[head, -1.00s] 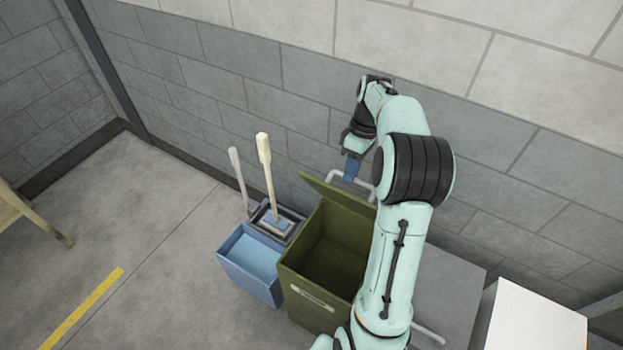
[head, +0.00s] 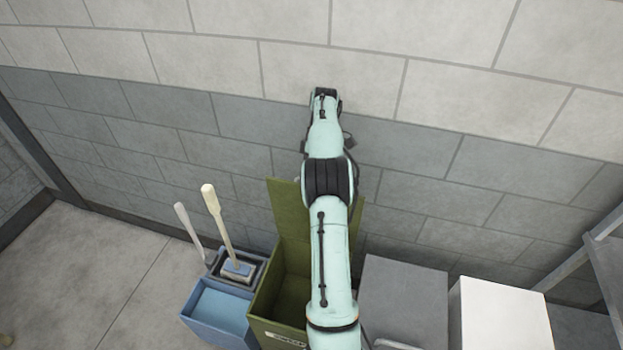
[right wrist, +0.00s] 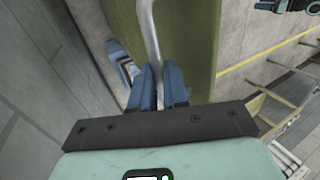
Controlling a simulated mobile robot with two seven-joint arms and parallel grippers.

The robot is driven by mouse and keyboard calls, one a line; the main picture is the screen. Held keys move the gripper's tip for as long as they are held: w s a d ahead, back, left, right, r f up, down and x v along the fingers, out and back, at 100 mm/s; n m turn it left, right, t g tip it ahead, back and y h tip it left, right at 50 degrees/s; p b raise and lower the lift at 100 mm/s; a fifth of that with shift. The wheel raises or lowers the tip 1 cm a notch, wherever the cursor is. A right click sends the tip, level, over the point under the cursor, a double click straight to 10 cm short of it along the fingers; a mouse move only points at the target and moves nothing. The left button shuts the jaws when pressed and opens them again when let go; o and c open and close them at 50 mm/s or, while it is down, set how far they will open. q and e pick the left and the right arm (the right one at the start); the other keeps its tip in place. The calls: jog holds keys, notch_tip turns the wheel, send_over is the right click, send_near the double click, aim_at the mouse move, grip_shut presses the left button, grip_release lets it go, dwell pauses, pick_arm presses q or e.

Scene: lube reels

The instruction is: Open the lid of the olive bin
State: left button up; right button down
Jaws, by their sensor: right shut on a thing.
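The olive bin (head: 262,318) stands by the wall in the head view, its dark inside showing. Its olive lid (head: 288,215) is raised to nearly upright at the back, and my right arm hides part of lid and bin. In the right wrist view the lid (right wrist: 188,45) is a broad olive panel with a light grey bar handle (right wrist: 149,22). The blue fingers of my right gripper (right wrist: 158,80) are shut on this handle. In the head view my arm hides the right gripper. My left gripper is not in view.
Left of the bin is a blue bin (head: 215,312), with two pale-handled tools (head: 217,220) standing behind it. Right of it are a grey box (head: 402,295) and a white box (head: 503,315). The block wall (head: 420,180) is close behind. Floor is clear at the left.

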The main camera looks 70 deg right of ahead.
jog(key=shift+s+d+f, duration=0.15)
jog(key=shift+s+f, duration=0.15)
jog(key=shift+f, duration=0.15)
jog(key=c, duration=1.1)
grip_release()
jog(key=shift+d, duration=0.15)
jog(key=shift+w+r, duration=0.15)
jog(key=shift+w, duration=0.05)
